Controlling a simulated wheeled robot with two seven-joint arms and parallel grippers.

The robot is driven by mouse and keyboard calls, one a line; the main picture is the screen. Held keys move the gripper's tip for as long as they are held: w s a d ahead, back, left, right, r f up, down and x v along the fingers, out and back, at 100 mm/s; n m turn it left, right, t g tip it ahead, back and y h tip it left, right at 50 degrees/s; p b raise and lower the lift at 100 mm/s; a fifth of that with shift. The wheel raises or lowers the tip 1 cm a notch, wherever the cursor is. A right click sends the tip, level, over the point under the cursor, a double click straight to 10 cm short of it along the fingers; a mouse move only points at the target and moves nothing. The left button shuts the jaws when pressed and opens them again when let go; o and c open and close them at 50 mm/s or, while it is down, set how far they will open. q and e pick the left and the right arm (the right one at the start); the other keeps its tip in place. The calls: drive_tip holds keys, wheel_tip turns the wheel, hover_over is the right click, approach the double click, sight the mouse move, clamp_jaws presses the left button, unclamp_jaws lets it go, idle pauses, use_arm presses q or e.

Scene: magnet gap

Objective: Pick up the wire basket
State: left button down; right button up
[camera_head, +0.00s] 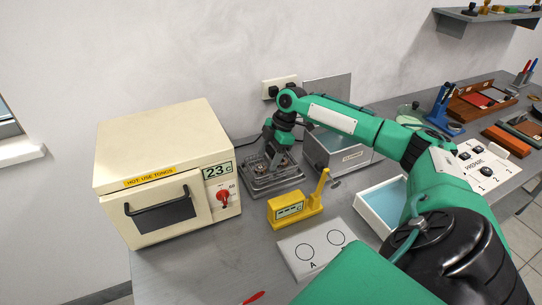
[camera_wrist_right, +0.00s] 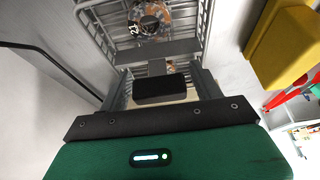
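The grey wire basket (camera_head: 262,185) sits on the bench between the cream oven and the grey metal bath. In the right wrist view the basket (camera_wrist_right: 202,25) fills the top middle, with a round metal part marked 21 (camera_wrist_right: 150,20) inside. My right gripper (camera_head: 278,158) points down over the basket and hides part of it. In the right wrist view the gripper (camera_wrist_right: 163,88) looks open, its grey fingers apart on either side of a black block, perhaps the basket's handle grip. I cannot tell whether they touch it. My left gripper is not in view.
The cream oven (camera_head: 160,165) stands close left and the grey bath (camera_head: 340,155) close right. A yellow gauge (camera_head: 290,208) is in front; it shows in the wrist view (camera_wrist_right: 285,45).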

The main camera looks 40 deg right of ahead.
drive_tip(key=c, duration=0.9)
drive_tip(key=shift+r, duration=0.1)
